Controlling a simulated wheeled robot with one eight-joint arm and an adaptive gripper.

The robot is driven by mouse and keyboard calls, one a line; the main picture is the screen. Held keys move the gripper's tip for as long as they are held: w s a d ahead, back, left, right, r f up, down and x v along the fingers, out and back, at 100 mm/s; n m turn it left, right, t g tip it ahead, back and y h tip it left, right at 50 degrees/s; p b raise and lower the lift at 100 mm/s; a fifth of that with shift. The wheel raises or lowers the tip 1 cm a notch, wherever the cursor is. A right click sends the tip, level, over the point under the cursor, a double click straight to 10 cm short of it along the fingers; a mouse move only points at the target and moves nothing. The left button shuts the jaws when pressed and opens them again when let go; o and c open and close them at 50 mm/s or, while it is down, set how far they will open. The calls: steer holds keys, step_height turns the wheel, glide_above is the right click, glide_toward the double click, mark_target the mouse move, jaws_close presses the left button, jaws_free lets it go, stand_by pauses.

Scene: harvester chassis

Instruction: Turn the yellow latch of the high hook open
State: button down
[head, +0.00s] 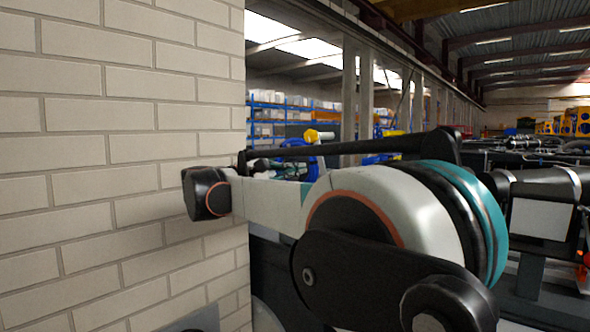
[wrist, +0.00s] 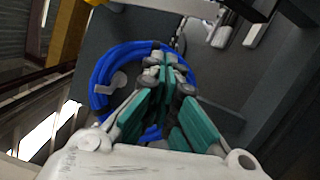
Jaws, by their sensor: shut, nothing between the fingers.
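My gripper (wrist: 164,72) shows in the wrist view with its green-padded fingers together and nothing held. A coil of blue hose (wrist: 105,72) lies behind and around the fingertips; I cannot tell whether they touch it. In the head view a small yellow piece (head: 313,135) shows above my arm, with a blue part (head: 313,166) just under it. It may be the hook's latch, but it is too small to be sure or to tell its position. A yellow part (wrist: 68,30) shows at the upper left of the wrist view. My arm hides much of the area around the hook.
A pale brick pillar (head: 120,130) stands close at the left, near my arm's elbow. Dark machinery (head: 540,190) stands at the right. Blue shelving (head: 275,110) is far behind. In the wrist view a dark grey panel (wrist: 215,80) lies behind the hose.

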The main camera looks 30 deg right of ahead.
steer(key=s+a+b, duration=0.2)
steer(key=a, duration=0.8)
steer(key=s+d+f+t+y+b, duration=0.1)
steer(key=s+f+y+b, duration=0.3)
steer(key=f, duration=0.7)
steer(key=s+d+f+y+b, duration=0.15)
steer(key=s+f+b, duration=0.45)
steer(key=f, duration=0.6)
steer(key=s+f+t+y+b, duration=0.1)
steer(key=s+f+y+b, duration=0.2)
steer(key=f+b, duration=0.55)
steer(key=s+a+f+m+t+y+b, duration=0.1)
steer(key=s+a+f+y+b, duration=0.2)
steer(key=f, duration=1)
steer(key=s+a+f+m+t+y+b, duration=0.1)
steer(key=s+a+f+y+b, duration=0.2)
steer(key=f, duration=1)
steer(key=s+a+f+m+t+y+b, duration=0.1)
steer(key=s+a+f+y+b, duration=0.3)
steer(key=f, duration=0.9)
steer(key=s+a+b, duration=0.2)
steer(key=s+b, duration=0.2)
steer(key=s, duration=0.2)
steer(key=shift+s+a+f+m, duration=0.15)
steer(key=shift+s+a+m, duration=0.15)
steer(key=shift+a, duration=0.05)
